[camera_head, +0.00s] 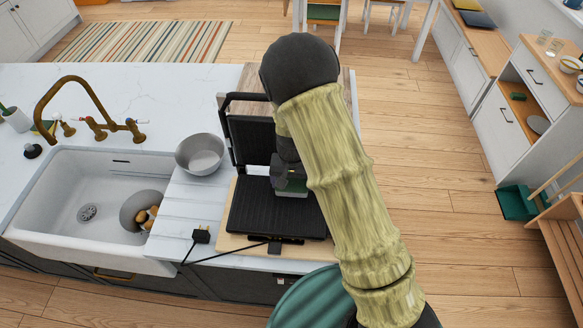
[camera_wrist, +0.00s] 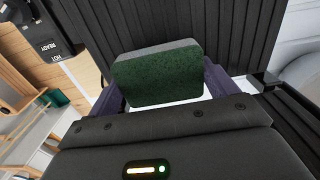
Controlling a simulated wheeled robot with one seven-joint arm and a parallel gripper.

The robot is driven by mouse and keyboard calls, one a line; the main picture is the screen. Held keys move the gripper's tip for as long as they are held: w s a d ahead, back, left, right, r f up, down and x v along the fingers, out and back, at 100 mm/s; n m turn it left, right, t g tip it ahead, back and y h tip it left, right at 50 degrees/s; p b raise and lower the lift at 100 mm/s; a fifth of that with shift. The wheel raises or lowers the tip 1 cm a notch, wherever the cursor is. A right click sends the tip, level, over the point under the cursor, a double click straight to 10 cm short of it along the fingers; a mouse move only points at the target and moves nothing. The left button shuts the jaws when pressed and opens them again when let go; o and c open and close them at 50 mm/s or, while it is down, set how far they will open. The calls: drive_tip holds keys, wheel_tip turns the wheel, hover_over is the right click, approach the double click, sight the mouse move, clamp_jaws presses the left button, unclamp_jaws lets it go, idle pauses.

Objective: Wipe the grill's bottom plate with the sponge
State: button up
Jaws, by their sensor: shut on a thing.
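The black grill stands open on a wooden board, its ribbed lid raised at the back. Its ribbed bottom plate (camera_head: 262,212) lies flat in front. My gripper (camera_head: 290,178) is over the right part of the bottom plate. In the wrist view my gripper (camera_wrist: 161,88) is shut on the sponge (camera_wrist: 157,76), which has a dark green face and a grey layer. The sponge is mostly hidden by the gripper in the head view. A ribbed grill surface (camera_wrist: 215,28) shows behind it in the wrist view. I cannot tell whether the sponge touches the plate.
A metal bowl (camera_head: 200,153) stands left of the grill. A white sink (camera_head: 75,190) with a brass faucet (camera_head: 75,95) lies further left and holds a pan with brown items. A plug (camera_head: 201,236) and cord lie on the counter in front. The counter behind the bowl is clear.

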drive_tip(key=shift+r+p, duration=1.6)
drive_tip(key=shift+r, duration=0.7)
drive_tip(key=shift+w+r, duration=0.1)
drive_tip(key=shift+w, duration=0.1)
drive_tip(key=shift+s+a, duration=0.1)
drive_tip(key=shift+s, duration=0.15)
drive_tip(key=shift+w, duration=0.1)
